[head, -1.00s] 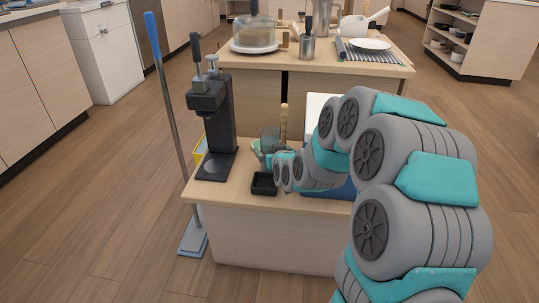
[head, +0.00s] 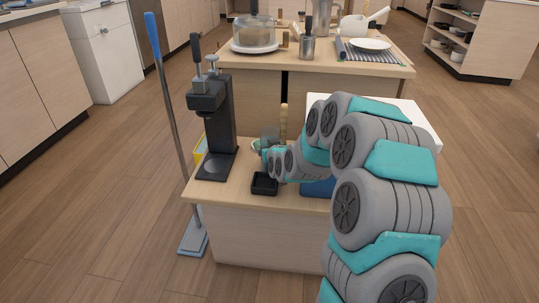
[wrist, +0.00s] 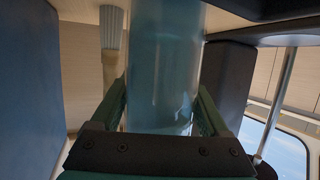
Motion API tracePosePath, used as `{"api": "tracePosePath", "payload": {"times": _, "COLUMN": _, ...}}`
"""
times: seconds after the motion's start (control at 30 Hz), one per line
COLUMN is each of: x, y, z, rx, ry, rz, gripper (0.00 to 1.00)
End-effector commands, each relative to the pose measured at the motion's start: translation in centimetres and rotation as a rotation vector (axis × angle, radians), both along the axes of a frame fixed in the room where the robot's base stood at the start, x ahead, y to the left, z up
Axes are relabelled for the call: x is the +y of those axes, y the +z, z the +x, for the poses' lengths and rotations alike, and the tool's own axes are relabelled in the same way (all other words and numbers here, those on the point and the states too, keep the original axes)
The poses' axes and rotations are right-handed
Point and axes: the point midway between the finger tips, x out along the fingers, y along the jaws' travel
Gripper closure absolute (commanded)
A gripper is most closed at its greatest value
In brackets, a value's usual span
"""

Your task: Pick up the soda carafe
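The soda carafe is a clear, bluish cylinder. In the wrist view the carafe (wrist: 163,70) stands upright between the two dark green fingers of my gripper (wrist: 162,90), which are spread to either side of it. The fingers lie close along its sides; I cannot tell whether they touch it. In the head view the top of the carafe (head: 269,134) shows on the small wooden counter (head: 255,205), right of the black soda machine (head: 214,120). My arm hides its lower part and most of my gripper (head: 264,152).
A small black tray (head: 264,184) sits at the counter's front. A wooden-handled brush (head: 283,122) stands behind the carafe. A blue-handled mop (head: 170,100) leans at the counter's left. A blue object (head: 318,188) lies under my arm. Another counter with a cake dome (head: 254,35) stands behind.

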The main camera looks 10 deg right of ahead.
Motion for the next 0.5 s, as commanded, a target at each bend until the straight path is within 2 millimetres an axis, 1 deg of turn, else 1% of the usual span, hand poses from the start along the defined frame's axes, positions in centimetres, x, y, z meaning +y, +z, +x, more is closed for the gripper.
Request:
{"api": "tracePosePath", "payload": {"times": 0.03, "x": 0.0, "y": -0.01, "z": 0.0, "rx": 0.0, "ry": 0.0, "rz": 0.0, "gripper": 0.28}}
{"api": "tracePosePath", "payload": {"times": 0.07, "x": 0.0, "y": -0.01, "z": 0.0, "rx": 0.0, "ry": 0.0, "rz": 0.0, "gripper": 0.31}}
{"api": "tracePosePath", "payload": {"times": 0.5, "x": 0.01, "y": -0.03, "z": -0.02, "rx": 0.001, "ry": 0.0, "rz": 0.0, "gripper": 0.81}}
